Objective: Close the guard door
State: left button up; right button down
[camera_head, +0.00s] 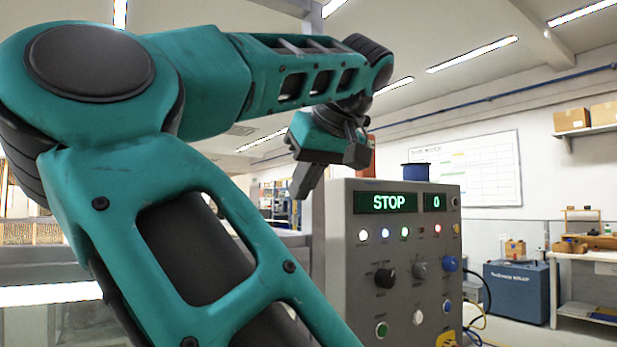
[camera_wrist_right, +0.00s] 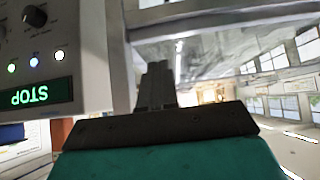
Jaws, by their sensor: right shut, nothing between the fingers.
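My right gripper (camera_head: 306,181) hangs fingers down, just left of the grey control panel's top left corner. Its fingers are shut with nothing between them, and they also show in the right wrist view (camera_wrist_right: 157,84). A clear pane (camera_wrist_right: 190,58) with a grey metal frame (camera_wrist_right: 205,14) lies beyond the fingers in the wrist view and looks like part of the guard. In the head view my own arm hides most of that area. I cannot tell how far the guard door stands open, or whether the fingers touch it. My left gripper is not in view.
The control panel (camera_head: 350,285) shows a green STOP display (camera_head: 387,202), lit lamps and several knobs. It stands close to the right of my gripper. A blue cabinet (camera_head: 516,291) and a workbench (camera_head: 590,256) stand farther back at the right.

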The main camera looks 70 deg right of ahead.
pick_arm(q)
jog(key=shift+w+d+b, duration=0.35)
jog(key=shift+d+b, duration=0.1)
jog(key=shift+b, duration=0.25)
pick_arm(e)
jog(key=w+d+f, duration=0.2)
jog(key=w+f, duration=0.1)
jog(key=f, duration=0.4)
jog(key=shift+f, duration=0.3)
